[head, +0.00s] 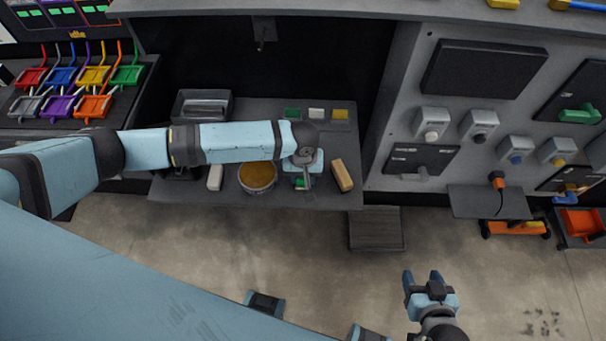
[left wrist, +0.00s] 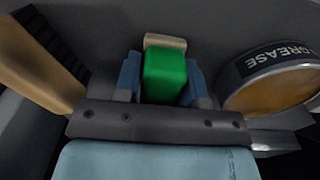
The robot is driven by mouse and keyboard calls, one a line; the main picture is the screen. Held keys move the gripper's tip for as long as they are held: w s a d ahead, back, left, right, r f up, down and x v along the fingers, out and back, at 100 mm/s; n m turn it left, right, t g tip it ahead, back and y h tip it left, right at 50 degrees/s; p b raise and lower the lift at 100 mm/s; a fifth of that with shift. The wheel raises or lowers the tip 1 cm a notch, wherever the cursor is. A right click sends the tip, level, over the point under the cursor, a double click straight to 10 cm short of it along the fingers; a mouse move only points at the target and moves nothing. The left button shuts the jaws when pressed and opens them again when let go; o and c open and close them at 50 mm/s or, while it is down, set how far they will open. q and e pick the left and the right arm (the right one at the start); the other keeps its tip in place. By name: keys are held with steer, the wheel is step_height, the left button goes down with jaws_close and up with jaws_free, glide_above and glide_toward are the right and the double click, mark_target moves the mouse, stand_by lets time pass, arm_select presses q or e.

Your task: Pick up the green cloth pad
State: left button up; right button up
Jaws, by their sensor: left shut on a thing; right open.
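The green cloth pad (left wrist: 165,78) is between the two blue fingers of my left gripper (left wrist: 163,90) in the left wrist view. The gripper is shut on it. In the head view a small part of the green pad (head: 299,184) shows below my left gripper (head: 304,172), over the front of the grey bench; the gripper hides the rest. I cannot tell whether the pad touches the bench. My right gripper (head: 423,278) is open and empty, over the floor at the lower right.
A grease tin (head: 257,177) stands left of my left gripper, and a wooden block-like item (head: 342,175) lies to its right. Green (head: 292,114), white (head: 316,114) and yellow (head: 340,114) pieces sit along the bench's back. A grey tray (head: 202,105) is at the back left.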

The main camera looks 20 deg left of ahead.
arm_select(q)
step_height(320, 180, up, 20)
stand_by(0.6)
steer(key=shift+o, duration=0.7)
steer(key=shift+c, duration=0.3)
